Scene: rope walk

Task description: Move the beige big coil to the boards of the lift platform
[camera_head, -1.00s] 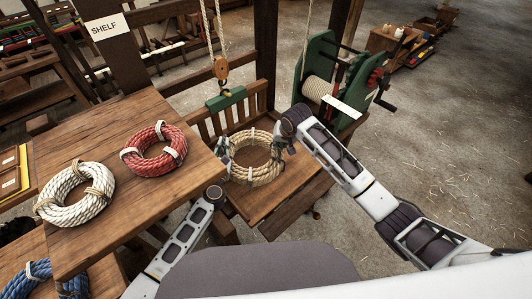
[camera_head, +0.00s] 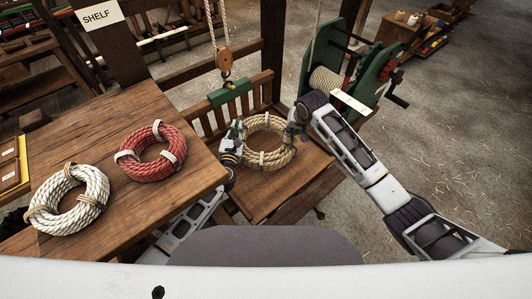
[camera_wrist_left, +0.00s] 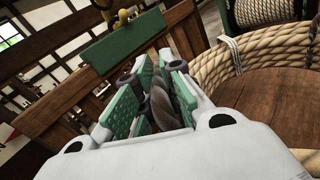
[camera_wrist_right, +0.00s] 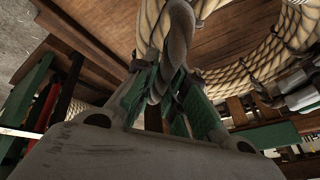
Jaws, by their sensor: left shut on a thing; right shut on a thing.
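The beige big coil (camera_head: 262,162) lies flat over the boards of the lift platform (camera_head: 290,180); whether it bears fully on them I cannot tell. My left gripper (camera_head: 238,136) is at its left side, shut on a dark rope handle (camera_wrist_left: 159,98); the coil shows to the right in the left wrist view (camera_wrist_left: 228,65). My right gripper (camera_head: 296,126) is at its right side, shut on a grey rope loop (camera_wrist_right: 178,45) of the coil, whose ring also shows in the right wrist view (camera_wrist_right: 262,58). The jaws hide parts of both handles.
A wooden table (camera_head: 110,195) at left bears a red coil (camera_head: 152,167) and a white coil (camera_head: 70,215). A green winch (camera_head: 374,75) stands at right.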

